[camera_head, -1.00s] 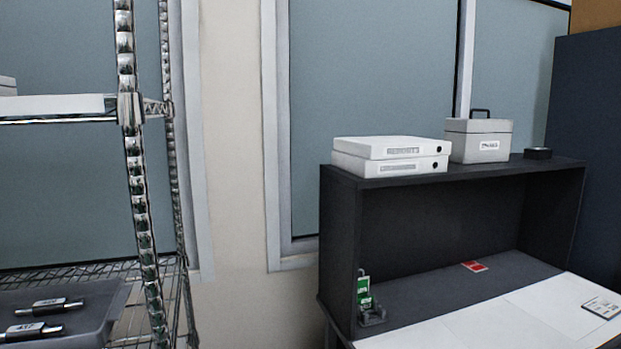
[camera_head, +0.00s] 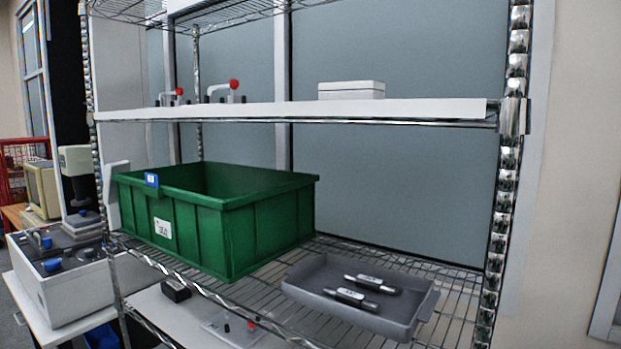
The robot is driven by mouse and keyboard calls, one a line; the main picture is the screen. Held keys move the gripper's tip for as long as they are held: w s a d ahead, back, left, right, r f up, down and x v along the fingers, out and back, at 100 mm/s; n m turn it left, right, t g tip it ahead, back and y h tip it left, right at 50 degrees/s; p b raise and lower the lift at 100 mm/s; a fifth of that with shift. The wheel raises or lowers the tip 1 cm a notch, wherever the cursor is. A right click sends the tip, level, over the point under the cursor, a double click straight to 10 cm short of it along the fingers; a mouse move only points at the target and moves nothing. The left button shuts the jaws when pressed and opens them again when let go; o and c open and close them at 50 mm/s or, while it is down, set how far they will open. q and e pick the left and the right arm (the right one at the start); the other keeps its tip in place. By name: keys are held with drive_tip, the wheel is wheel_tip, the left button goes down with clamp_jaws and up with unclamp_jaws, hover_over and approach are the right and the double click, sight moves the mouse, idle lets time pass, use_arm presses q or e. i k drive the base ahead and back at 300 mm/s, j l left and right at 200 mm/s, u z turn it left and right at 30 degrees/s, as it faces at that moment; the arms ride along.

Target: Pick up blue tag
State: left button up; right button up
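A small blue tag (camera_head: 152,180) is on the upper rim of the green bin (camera_head: 262,232), near its left front corner. A white label (camera_head: 163,228) is lower on the same bin face. The bin stands on the wire shelf of the metal rack. Neither of my grippers shows in this view.
A grey tray (camera_head: 345,318) with two dark cylindrical tools (camera_head: 352,298) sits right of the bin. A white upper shelf (camera_head: 290,109) runs above the bin, with red-knobbed clamps (camera_head: 222,92) and a white box (camera_head: 351,90). A rack post (camera_head: 507,160) stands at right.

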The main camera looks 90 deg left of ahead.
sight(151, 180)
drive_tip(key=u, duration=3.65)
